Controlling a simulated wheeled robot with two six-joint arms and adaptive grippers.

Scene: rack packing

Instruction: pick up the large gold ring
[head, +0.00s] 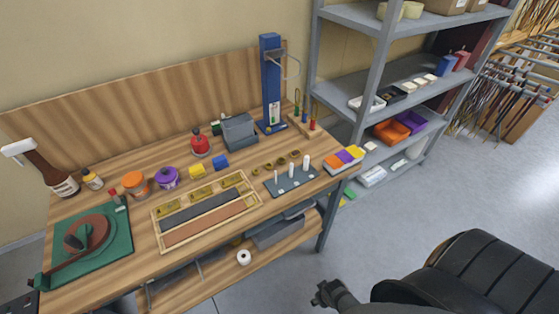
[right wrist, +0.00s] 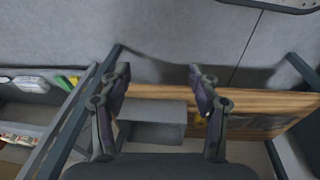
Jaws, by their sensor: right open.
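Several gold rings stand in a short row on the wooden workbench (head: 226,172), behind a grey board with white pegs (head: 291,181). The rightmost gold ring (head: 295,155) looks about the largest, but they are small here and I cannot tell the sizes surely. My right gripper (head: 328,293) is low in front of the bench, well apart from the rings. In the right wrist view my right gripper (right wrist: 160,82) is open, with nothing between its fingers. No ring can be made out clearly there. My left gripper is not in view.
A wooden tray (head: 155,228) lies left of the peg board, and a coloured block set (head: 344,158) lies at its right. A blue column (head: 271,85) stands behind. Grey shelving (head: 362,80) stands right of the bench. A black chair (head: 470,275) is at the lower right.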

